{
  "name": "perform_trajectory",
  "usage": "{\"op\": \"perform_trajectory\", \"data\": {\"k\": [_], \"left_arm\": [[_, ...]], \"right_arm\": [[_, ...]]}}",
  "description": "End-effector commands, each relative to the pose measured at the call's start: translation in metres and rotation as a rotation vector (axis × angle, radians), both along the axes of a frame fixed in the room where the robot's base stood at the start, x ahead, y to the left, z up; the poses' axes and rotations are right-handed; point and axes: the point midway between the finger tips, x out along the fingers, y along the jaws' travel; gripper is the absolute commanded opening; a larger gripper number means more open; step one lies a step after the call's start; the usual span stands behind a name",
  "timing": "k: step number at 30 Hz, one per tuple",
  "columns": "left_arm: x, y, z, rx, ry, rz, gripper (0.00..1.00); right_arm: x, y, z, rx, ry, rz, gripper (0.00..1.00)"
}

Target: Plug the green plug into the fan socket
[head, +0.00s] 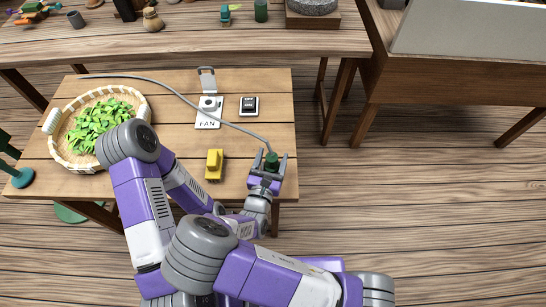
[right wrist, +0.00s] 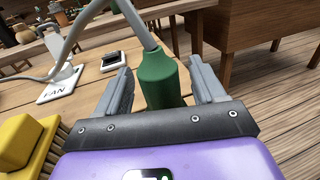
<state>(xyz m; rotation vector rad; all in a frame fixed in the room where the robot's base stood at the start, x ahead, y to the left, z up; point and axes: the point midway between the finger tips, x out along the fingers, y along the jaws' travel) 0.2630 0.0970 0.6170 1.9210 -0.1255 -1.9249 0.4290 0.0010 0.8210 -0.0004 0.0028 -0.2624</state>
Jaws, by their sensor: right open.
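The green plug (head: 271,160) is at the right end of a grey cable near the table's right edge. In the right wrist view the plug (right wrist: 158,82) is upright between the two fingers, with visible gaps on both sides. My right gripper (head: 267,166) is open around it; its fingers also show in the right wrist view (right wrist: 160,92). The fan socket (head: 209,104) is a white plate marked FAN with a raised lid, farther back and left of the plug. It also shows in the right wrist view (right wrist: 60,84).
A black switch (head: 249,106) sits right of the socket. A yellow brush (head: 214,165) lies left of my right gripper. A wicker basket (head: 58,155) of green leaves stands at left. The grey cable (head: 180,94) crosses the table (head: 275,90). Wood is bare between socket and brush.

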Motion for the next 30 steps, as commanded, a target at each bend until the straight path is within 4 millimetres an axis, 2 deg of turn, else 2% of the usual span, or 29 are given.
{"op": "perform_trajectory", "data": {"k": [4, 15, 23, 26, 30], "left_arm": [[-0.001, 0.000, 0.000, 0.000, 0.002, -0.001, 0.43], [-0.001, 0.000, 0.000, 0.000, 0.001, 0.000, 0.43], [-0.001, 0.000, 0.002, 0.000, 0.001, 0.000, 0.43], [0.000, 0.000, 0.008, 0.000, 0.001, 0.000, 0.43], [0.000, 0.000, 0.021, 0.000, 0.001, 0.000, 0.43]], "right_arm": [[0.000, 0.000, 0.000, 0.000, 0.000, 0.001, 0.67], [0.000, 0.000, 0.000, 0.000, 0.001, 0.000, 0.12], [0.000, 0.000, 0.004, 0.001, 0.000, 0.000, 0.12], [0.000, 0.001, 0.017, 0.003, -0.001, 0.000, 0.12], [0.000, 0.000, 0.046, 0.005, -0.001, -0.001, 0.12]]}}
